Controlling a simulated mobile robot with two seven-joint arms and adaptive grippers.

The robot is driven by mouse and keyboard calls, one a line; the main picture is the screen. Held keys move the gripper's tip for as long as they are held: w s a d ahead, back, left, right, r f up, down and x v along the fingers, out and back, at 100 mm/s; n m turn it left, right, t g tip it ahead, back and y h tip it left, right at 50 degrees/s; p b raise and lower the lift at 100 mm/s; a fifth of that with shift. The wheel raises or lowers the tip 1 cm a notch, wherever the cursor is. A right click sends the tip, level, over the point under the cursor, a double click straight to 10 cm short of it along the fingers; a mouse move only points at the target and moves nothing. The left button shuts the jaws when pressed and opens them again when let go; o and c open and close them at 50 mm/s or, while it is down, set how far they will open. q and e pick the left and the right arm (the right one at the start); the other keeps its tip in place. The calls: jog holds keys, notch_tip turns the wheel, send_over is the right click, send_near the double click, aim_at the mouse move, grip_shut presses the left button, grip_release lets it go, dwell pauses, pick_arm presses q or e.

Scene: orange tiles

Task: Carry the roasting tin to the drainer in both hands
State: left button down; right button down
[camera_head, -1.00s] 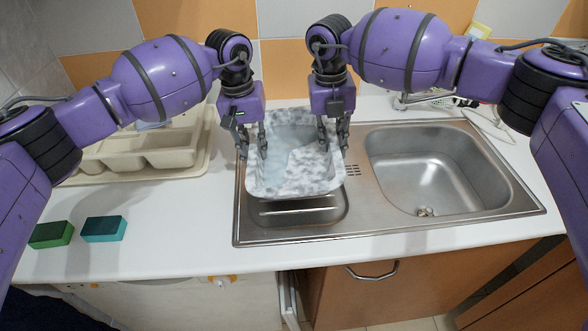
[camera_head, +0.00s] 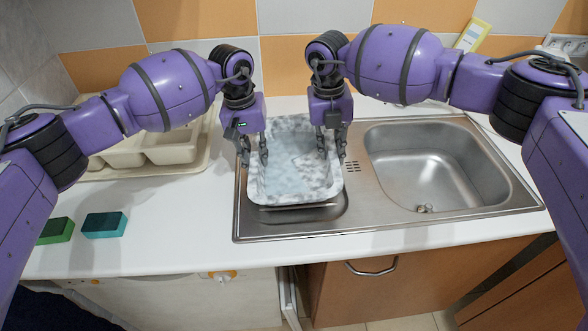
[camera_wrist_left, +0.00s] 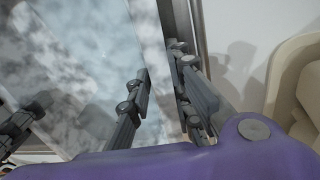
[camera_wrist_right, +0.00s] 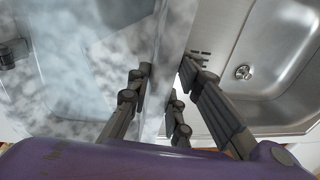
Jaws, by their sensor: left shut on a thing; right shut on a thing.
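The roasting tin (camera_head: 292,187) is a mottled grey-white rectangular pan over the ribbed drainer (camera_head: 300,222) at the left of the steel sink unit. It covers most of the drainer, and I cannot tell whether it touches it. My left gripper (camera_head: 253,160) is shut on the tin's left wall; the left wrist view shows its fingers (camera_wrist_left: 160,95) on both sides of the wall. My right gripper (camera_head: 332,154) is shut on the right wall, which stands between its fingers (camera_wrist_right: 160,95) in the right wrist view. The tin looks about level.
The empty sink basin (camera_head: 435,170) lies to the right. A beige divided tray (camera_head: 180,150) stands at the left. A green sponge (camera_head: 55,231) and a teal sponge (camera_head: 104,225) lie on the front left of the white worktop (camera_head: 170,245).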

pick_arm(q)
jog(key=shift+f, duration=0.25)
pick_arm(e)
jog(key=shift+f, duration=0.25)
pick_arm(q)
jog(key=c, duration=1.6)
grip_release()
pick_arm(e)
jog(key=c, duration=1.6)
grip_release()
jog(key=shift+r, duration=0.1)
pick_arm(q)
jog(key=r, duration=0.8)
jog(key=a+r, duration=0.1)
jog(key=r, duration=0.2)
jog(key=shift+w+a+r, duration=0.1)
jog(key=shift+r, duration=0.3)
pick_arm(e)
jog(key=r, duration=0.8)
jog(key=a+r, duration=0.1)
jog(key=r, duration=0.2)
jog(key=shift+w+a+r, duration=0.1)
jog(key=shift+r, duration=0.3)
